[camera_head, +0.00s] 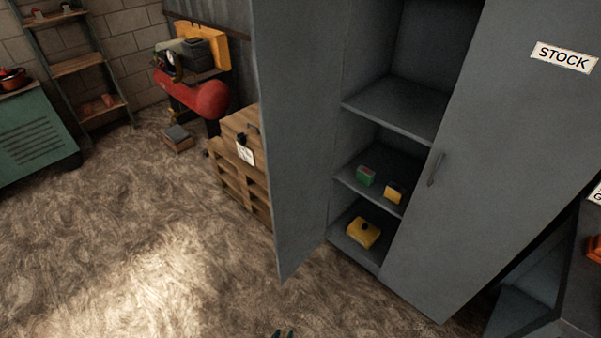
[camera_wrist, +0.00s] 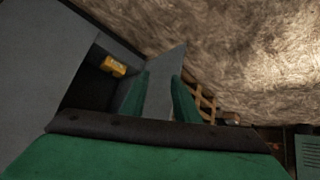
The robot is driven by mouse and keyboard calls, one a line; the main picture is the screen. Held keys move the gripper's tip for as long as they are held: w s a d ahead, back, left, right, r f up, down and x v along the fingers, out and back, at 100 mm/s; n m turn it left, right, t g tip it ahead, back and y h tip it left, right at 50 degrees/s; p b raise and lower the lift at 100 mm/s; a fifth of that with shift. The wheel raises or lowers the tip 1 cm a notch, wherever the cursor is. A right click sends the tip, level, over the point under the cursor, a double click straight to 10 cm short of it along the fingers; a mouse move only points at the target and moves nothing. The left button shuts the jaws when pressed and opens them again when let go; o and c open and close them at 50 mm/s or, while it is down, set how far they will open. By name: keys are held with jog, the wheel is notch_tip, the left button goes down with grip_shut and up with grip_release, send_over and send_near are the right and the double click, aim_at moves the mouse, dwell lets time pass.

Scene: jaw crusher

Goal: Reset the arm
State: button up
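The grey cabinet door shows behind the gap. The rest of my arm is hidden in the head view.
The grey STOCK cabinet (camera_head: 395,108) has its left door (camera_head: 300,130) swung open. Its shelves hold a green box (camera_head: 366,175), a yellow box (camera_head: 394,192) and a larger yellow item (camera_head: 363,232). A wooden crate (camera_head: 240,165) stands behind the door. Floor at left is clear.

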jog(key=s+d+r+t+y, duration=0.2)
jog(key=s+r+y, duration=0.1)
jog(key=s+r, duration=1)
jog(key=s+d+r+t, duration=0.2)
jog(key=s+r, duration=0.3)
jog(key=r, duration=0.6)
jog(key=s+d+r+t, duration=0.2)
jog(key=s+r, duration=0.2)
jog(key=r, duration=0.7)
jog(key=shift+s+t+h, duration=0.4)
jog(key=shift+a+n, duration=0.15)
jog(key=shift+n, duration=0.15)
